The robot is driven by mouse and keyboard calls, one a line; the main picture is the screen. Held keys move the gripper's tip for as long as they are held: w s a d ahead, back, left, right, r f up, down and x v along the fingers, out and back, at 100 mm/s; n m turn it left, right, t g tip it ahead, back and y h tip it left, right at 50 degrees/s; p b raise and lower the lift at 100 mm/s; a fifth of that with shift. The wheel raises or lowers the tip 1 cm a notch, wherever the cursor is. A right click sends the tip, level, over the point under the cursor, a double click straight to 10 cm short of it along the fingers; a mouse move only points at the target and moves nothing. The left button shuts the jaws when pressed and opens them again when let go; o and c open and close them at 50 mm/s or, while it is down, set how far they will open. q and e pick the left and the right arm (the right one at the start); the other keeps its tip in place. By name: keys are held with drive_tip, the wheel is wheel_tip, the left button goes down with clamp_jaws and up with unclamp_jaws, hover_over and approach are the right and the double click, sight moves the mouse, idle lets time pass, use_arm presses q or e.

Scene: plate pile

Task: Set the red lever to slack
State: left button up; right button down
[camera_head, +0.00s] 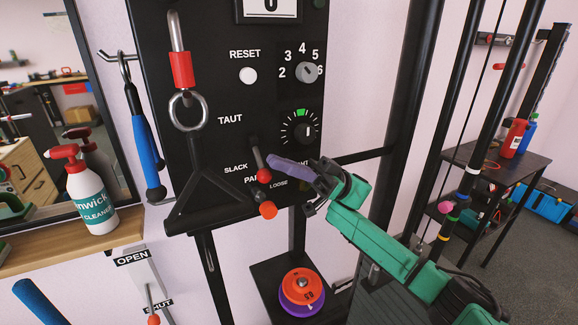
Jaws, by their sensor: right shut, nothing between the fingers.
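The red lever (259,160) is on the black panel (210,155). Its red knob points down and slightly right, level with the SLACK label (236,169) and well below the TAUT label (230,119). My right gripper (272,160) comes in from the lower right on a green arm. Its purple fingers are shut and empty, with the tips just right of the lever above its knob. I cannot tell whether they touch it. My left gripper is out of view.
An orange-knobbed lever (268,210) sits just below, near the LOOSE label. A round dial (306,130) and a numbered knob (307,72) are above right. A steel ring (188,111) hangs at left. A spray bottle (84,192) stands on the wooden shelf (75,248).

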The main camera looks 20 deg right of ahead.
drive_tip(key=b+v, duration=0.5)
drive_tip(key=v, duration=0.9)
drive_tip(key=shift+d, duration=0.2)
drive_tip(key=shift+f, duration=0.15)
